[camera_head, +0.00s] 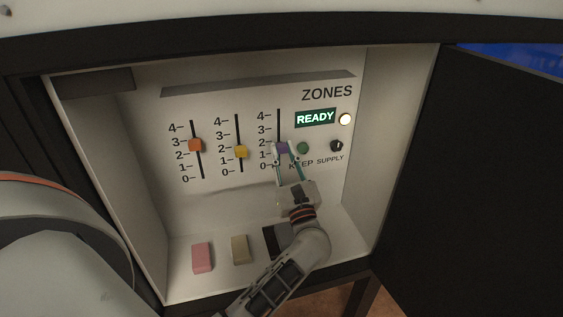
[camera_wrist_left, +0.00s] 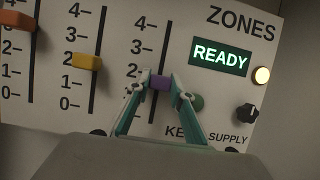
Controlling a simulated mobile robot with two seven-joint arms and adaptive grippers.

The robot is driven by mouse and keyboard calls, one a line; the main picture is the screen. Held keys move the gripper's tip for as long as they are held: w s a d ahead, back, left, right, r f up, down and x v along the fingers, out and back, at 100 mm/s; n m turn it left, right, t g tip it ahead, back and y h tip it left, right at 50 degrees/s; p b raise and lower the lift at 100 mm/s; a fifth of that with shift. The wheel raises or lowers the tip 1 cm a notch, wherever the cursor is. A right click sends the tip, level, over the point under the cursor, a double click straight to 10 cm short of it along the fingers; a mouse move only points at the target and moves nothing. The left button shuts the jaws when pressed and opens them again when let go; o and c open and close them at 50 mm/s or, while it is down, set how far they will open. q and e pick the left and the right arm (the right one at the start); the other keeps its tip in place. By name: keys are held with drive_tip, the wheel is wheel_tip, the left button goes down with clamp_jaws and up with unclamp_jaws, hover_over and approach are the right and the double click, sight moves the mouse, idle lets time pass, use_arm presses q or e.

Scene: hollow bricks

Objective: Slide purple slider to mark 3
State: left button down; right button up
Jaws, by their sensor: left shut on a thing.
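The purple slider (camera_head: 283,147) sits on the rightmost of three vertical scales on the white panel. It stands close to mark 2, below mark 3; the lower marks of that scale are partly hidden by my fingers. My left gripper (camera_head: 284,149) reaches up from below and is shut on the purple slider. In the left wrist view, the two green fingertips (camera_wrist_left: 161,80) press on either side of the purple slider (camera_wrist_left: 160,82). My right gripper is not in view.
An orange slider (camera_head: 195,145) and a yellow slider (camera_head: 240,151) stand on the scales to the left. A green button (camera_head: 303,148) and black knob (camera_head: 336,145) are close on the right. Pink (camera_head: 203,257) and beige blocks (camera_head: 240,249) are below. Cabinet walls enclose the panel.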

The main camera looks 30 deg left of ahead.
sight(279, 122)
use_arm(q)
wheel_tip(279, 122, up, 5)
drive_tip(key=shift+r+p, duration=0.1)
drive_tip(key=shift+p, duration=0.9)
drive_tip(key=c, duration=1.8)
unclamp_jaws()
drive_tip(key=shift+o, duration=0.2)
drive_tip(key=v, duration=1.2)
